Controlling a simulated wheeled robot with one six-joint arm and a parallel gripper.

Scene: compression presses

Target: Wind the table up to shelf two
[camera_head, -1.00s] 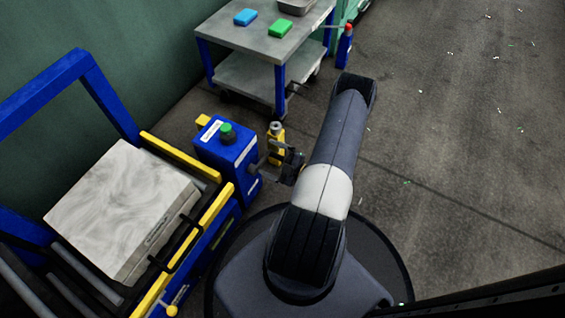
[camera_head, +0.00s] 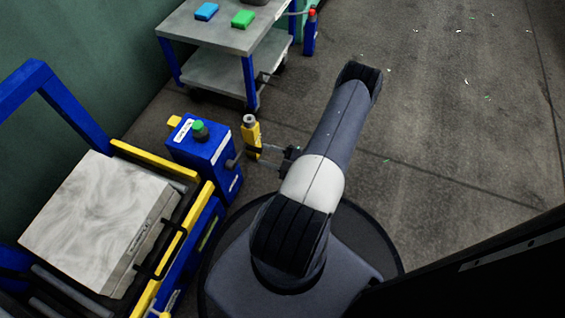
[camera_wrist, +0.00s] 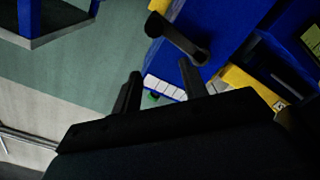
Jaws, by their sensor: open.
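A marbled grey-white block (camera_head: 95,222) lies on the table, whose yellow side rail (camera_head: 150,160) is nearest the blue crank box (camera_head: 203,150). The box has a green button (camera_head: 199,129) on top and a dark crank (camera_head: 234,160) on its right side. A yellow grip-like piece (camera_head: 251,138) with a grey end stands beside the crank. My gripper (camera_head: 270,153) is open, to the right of that piece; contact cannot be told. The wrist view shows my open fingers (camera_wrist: 160,72) below the dark crank arm (camera_wrist: 180,38), apart from it and with nothing between them.
A grey cart (camera_head: 222,30) with a blue block (camera_head: 206,11) and a green block (camera_head: 243,18) stands behind. A blue post with a red top (camera_head: 310,35) is beside it. A green wall (camera_head: 90,50) closes the left. The floor (camera_head: 460,130) at right is clear apart from scraps.

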